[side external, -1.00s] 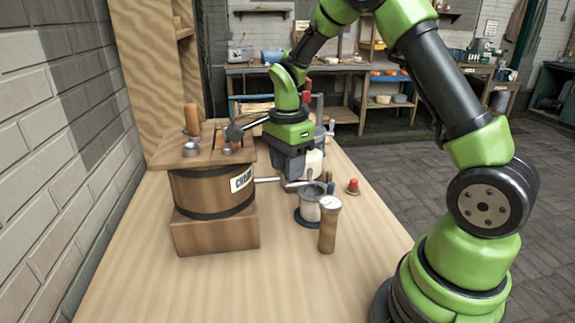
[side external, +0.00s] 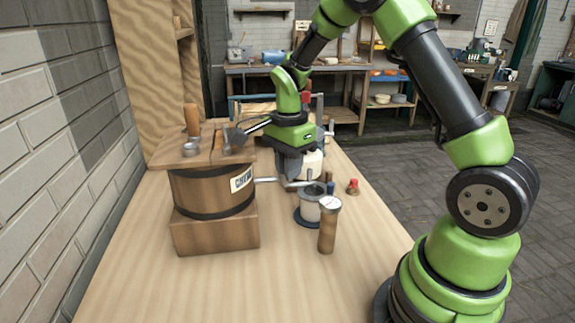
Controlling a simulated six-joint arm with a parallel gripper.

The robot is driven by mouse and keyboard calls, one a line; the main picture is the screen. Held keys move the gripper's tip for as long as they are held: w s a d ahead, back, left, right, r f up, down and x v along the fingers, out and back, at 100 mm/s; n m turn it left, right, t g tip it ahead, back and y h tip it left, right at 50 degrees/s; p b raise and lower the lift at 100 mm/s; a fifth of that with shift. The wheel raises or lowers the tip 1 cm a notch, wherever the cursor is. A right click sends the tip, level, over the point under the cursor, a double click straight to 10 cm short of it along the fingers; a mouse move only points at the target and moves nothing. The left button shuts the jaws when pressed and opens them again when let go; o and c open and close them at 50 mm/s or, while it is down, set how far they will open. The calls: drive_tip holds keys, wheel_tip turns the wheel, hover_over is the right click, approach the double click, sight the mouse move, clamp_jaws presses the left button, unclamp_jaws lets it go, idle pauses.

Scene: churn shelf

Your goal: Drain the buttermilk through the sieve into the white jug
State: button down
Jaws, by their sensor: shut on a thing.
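The wooden churn (side external: 205,195) stands on a wooden block at the left, with a "CHURN" label on its side. A metal spout (side external: 265,180) sticks out to the right from it. My gripper (side external: 291,182) points down at the outer end of the spout, shut on what seems to be the tap handle. The grip itself is partly hidden. I cannot make out any liquid.
A small red-topped piece (side external: 352,187) is to the right. A cream container (side external: 313,163) is behind my gripper. The front of the wooden table (side external: 260,285) is clear.

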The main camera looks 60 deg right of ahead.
sight(302, 183)
drive_tip(key=d+n, duration=0.1)
drive_tip(key=n, duration=0.3)
drive_tip(key=d+n, duration=0.2)
drive_tip(key=n, duration=0.2)
drive_tip(key=d+n, duration=0.1)
drive_tip(key=n, duration=0.4)
drive_tip(key=shift+s+d, duration=0.2)
drive_tip(key=shift+s, duration=0.05)
drive_tip(key=shift+w+d+n, duration=0.2)
drive_tip(key=shift+d+n, duration=0.05)
drive_tip(key=shift+n, duration=0.65)
drive_tip(key=shift+w+d+n, duration=0.15)
drive_tip(key=shift+d+n, duration=0.1)
drive_tip(key=shift+n, duration=0.65)
drive_tip(key=c, duration=1.1)
unclamp_jaws()
